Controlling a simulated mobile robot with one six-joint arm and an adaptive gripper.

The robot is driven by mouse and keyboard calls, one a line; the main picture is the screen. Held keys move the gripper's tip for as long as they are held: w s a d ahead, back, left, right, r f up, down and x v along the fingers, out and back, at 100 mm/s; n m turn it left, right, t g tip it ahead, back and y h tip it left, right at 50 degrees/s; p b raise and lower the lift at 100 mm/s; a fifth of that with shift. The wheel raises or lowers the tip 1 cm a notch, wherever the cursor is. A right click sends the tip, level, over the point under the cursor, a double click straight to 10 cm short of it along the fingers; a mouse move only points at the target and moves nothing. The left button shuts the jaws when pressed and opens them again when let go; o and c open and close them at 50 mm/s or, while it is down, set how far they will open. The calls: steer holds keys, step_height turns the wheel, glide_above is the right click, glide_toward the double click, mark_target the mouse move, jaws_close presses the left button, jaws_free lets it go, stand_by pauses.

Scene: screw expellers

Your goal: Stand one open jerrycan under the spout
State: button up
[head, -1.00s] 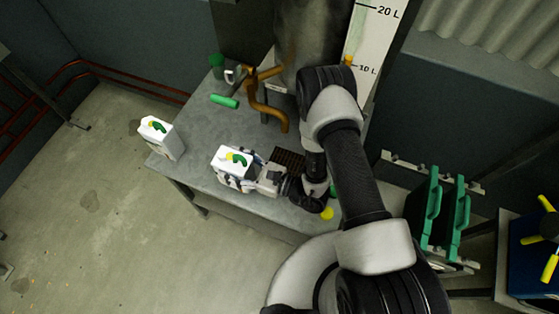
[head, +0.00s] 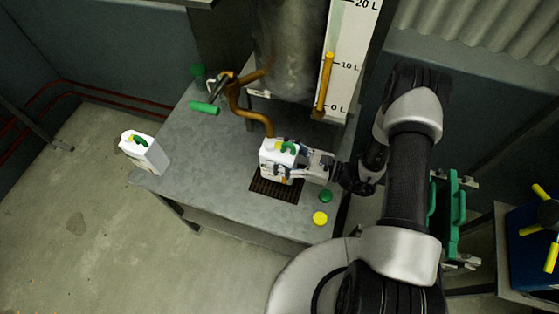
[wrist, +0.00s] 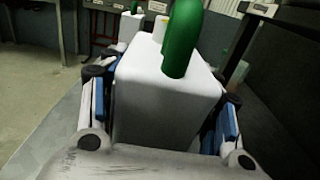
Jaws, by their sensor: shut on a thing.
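A white jerrycan (head: 268,161) with a green handle and a yellow mark on top is upright in my gripper (head: 289,168), whose fingers are shut on its sides. In the wrist view the jerrycan (wrist: 165,105) fills the space between the fingers. In the head view it covers the far part of the dark grate (head: 275,189); I cannot tell whether it touches it. The brown spout (head: 262,122) ends just behind its top in the picture.
A green cap (head: 325,196) and a yellow cap (head: 320,218) lie on the metal bench (head: 195,165) near the front right. A green-handled lever (head: 205,108) is left of the spout. The bench between the two jerrycans is clear. A level scale (head: 348,70) rises behind.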

steer(key=shift+f+b, duration=0.5)
steer(key=shift+f, duration=1)
steer(key=shift+f, duration=0.15)
steer(key=o, duration=1.6)
steer(key=shift+o, duration=0.2)
